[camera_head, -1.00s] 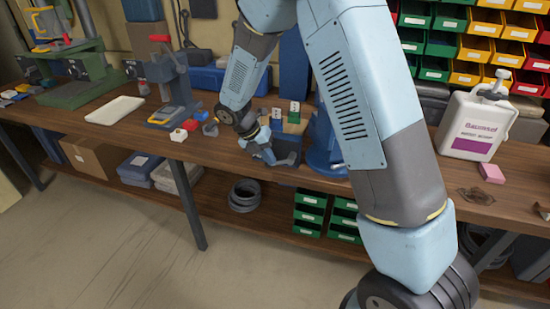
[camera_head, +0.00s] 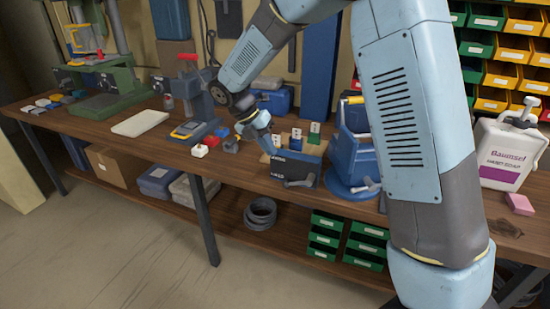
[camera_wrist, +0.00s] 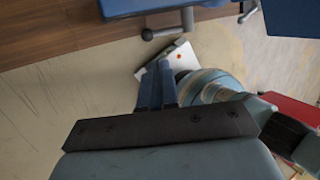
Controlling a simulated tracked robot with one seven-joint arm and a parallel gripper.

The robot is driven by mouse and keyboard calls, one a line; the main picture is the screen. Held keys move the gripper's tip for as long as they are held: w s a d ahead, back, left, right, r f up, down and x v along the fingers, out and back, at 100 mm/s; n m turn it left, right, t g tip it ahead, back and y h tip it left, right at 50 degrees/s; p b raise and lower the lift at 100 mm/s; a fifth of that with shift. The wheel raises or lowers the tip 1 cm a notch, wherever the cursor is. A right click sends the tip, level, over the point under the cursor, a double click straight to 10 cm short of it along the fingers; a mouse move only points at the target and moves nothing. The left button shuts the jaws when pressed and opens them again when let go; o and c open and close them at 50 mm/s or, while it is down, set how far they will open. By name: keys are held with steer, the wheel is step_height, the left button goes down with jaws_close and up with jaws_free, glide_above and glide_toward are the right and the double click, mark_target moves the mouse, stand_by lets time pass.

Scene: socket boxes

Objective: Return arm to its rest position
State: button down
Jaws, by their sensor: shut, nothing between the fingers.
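My arm crosses the head view from the lower right to the upper middle, then bends down.
A vise-like blue tool (camera_head: 350,150) stands right of the box. A soap jug (camera_head: 505,155) and pink block (camera_head: 518,203) are at the right.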

steer(key=s+d+r+m+t+y, duration=0.1)
steer(key=s+d+r+m+y, duration=0.1)
steer(key=s+d+r+m, duration=0.45)
steer(key=s+d+r+m+t+y, duration=0.1)
steer(key=s+d+r+m, duration=0.3)
steer(key=d+r+m, duration=0.5)
steer(key=s+d+r+m+t+y, duration=0.1)
steer(key=s+d+m, duration=0.3)
steer(key=s+m, duration=0.4)
steer(key=s+d+m+t+y, duration=0.1)
steer(key=s+d+m+t, duration=0.1)
steer(key=s+d+m, duration=0.3)
steer(key=shift+s+r+m+y, duration=0.35)
steer(key=shift+s+m, duration=1.05)
steer(key=shift+m, duration=0.35)
